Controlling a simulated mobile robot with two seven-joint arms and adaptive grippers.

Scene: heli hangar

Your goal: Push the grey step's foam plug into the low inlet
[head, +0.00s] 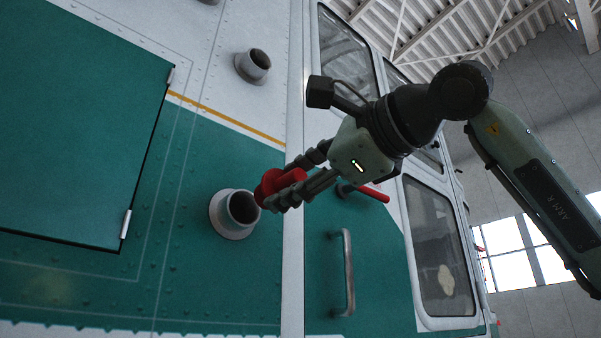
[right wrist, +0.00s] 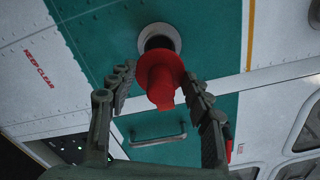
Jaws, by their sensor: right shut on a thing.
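The red foam plug (head: 272,183) is held between the fingertips of my right gripper (head: 290,185). In the right wrist view the plug (right wrist: 160,78) has a wide flange and a narrower grip end between the fingers. The low inlet (head: 231,222) is a round, dark-mouthed grey pipe stub on the green panel, just left of and slightly below the plug. In the right wrist view the inlet (right wrist: 158,31) lies just beyond the plug, which partly covers its mouth. The plug looks outside the inlet. The grey step and my left gripper are not in view.
A second pipe stub (head: 253,66) sits higher on the white panel. A grey door handle (head: 344,272) and a red-ended lever (head: 374,194) stick out to the right of the inlet. A hinged green hatch (head: 75,120) is at the left.

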